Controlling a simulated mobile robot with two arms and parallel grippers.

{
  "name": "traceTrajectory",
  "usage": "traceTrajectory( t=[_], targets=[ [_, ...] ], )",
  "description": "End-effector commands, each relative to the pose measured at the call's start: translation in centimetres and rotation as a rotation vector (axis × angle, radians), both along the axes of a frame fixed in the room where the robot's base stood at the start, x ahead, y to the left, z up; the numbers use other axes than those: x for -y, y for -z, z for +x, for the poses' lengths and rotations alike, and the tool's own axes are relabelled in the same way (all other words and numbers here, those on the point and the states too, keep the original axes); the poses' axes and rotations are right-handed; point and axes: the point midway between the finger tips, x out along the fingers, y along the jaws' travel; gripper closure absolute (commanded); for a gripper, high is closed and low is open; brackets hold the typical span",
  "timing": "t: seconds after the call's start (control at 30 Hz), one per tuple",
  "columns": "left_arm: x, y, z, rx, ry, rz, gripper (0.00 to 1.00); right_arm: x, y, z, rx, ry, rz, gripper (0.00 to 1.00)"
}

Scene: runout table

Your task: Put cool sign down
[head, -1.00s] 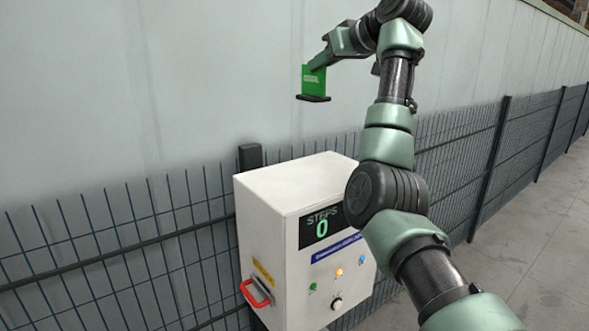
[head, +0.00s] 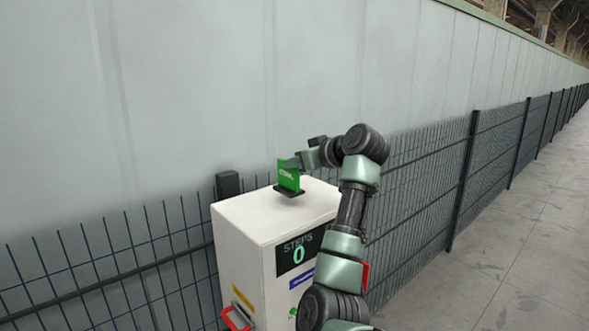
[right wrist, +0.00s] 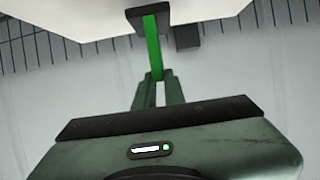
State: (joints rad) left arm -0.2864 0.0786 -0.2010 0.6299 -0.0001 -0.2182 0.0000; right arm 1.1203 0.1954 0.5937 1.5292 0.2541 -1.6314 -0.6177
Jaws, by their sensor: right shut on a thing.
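The green cool sign (head: 288,175) with its dark base (head: 289,191) is upright at the top of the white control cabinet (head: 240,219) in the head view. My right gripper (head: 302,163) is shut on the sign's edge from the right. In the right wrist view the fingers (right wrist: 158,78) pinch the green sign (right wrist: 152,42), and its dark base (right wrist: 147,14) shows by the cabinet edge. I cannot tell whether the base touches the cabinet top or hovers just above it. My left gripper is out of view.
The cabinet front has a display (head: 300,252) reading STEPS 0 and a red handle (head: 237,318) on its left side. A dark mesh fence (head: 110,262) and a pale wall (head: 180,90) stand behind. Concrete floor (head: 510,240) is clear at the right.

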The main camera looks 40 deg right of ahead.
Motion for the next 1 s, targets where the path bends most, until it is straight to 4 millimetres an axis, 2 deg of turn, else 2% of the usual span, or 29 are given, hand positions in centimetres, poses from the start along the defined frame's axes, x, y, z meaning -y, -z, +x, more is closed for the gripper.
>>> traceTrajectory(
  t=[0.1,0.2,0.53,0.6,0.63,1.0],
  targets=[
    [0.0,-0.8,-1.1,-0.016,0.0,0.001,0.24,-0.1,1.7,0.1,-0.002,-0.002,0.003,1.0],
    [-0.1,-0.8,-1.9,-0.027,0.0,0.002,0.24,-0.1,2.4,0.0,0.0,-0.001,0.0,1.0],
    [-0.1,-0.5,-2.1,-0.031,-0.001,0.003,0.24,0.0,2.8,0.0,0.0,0.0,0.0,1.0],
    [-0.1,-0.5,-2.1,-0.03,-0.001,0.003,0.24,0.0,2.7,0.0,0.0,-0.001,0.0,0.76],
    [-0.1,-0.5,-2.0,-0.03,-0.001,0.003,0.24,0.0,2.7,0.0,0.0,-0.001,0.0,0.68],
    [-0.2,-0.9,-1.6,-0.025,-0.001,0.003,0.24,0.0,2.2,0.0,0.0,-0.001,0.0,0.68]
  ],
)
